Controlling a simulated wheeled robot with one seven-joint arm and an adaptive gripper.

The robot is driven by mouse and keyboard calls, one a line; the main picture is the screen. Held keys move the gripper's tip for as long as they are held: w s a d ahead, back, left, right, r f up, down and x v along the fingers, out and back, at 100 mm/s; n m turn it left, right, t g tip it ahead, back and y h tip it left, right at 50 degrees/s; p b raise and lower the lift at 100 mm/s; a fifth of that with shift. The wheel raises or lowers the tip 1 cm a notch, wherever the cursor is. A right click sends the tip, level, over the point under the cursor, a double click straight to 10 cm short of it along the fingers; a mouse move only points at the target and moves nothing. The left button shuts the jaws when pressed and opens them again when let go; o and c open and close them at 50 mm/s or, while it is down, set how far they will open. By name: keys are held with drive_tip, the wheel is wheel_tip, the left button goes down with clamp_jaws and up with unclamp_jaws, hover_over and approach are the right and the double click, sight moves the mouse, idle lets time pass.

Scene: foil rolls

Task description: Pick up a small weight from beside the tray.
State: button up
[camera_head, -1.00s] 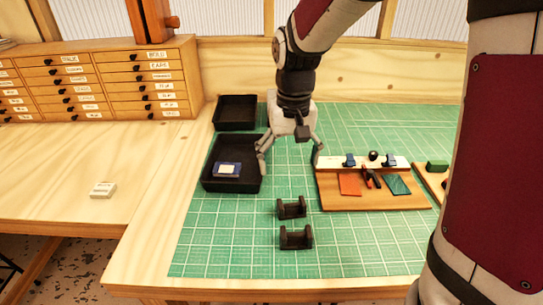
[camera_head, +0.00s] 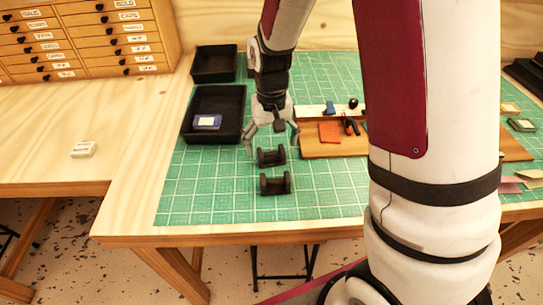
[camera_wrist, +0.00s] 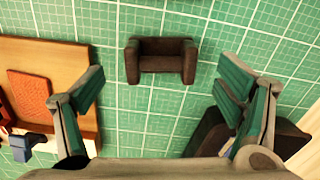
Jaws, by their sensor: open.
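Two small dark brown pieces with raised ends stand in line on the green mat, right of the larger black tray (camera_head: 240,127). I cannot tell for sure whether they are weights. My gripper (camera_head: 272,145) is open and empty, just above and behind the far piece (camera_head: 270,157); the near piece (camera_head: 276,184) is closer to me. In the wrist view the far piece (camera_wrist: 160,61) lies apart from my open fingers (camera_wrist: 160,85), above the gap between them. The tray's corner (camera_wrist: 278,140) shows at lower right.
A blue item with a pale label (camera_head: 207,122) lies in the larger tray. A smaller black tray (camera_head: 214,64) stands behind it. A wooden board (camera_head: 330,146) with an orange pad and tools is to the right. A white block (camera_head: 83,149) lies on the left table. The front mat is clear.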

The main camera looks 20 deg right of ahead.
sight(271, 153)
drive_tip(key=shift+f, duration=1.95)
drive_tip(key=shift+c, duration=0.6)
drive_tip(key=c, duration=1.7)
drive_tip(key=shift+r, duration=0.15)
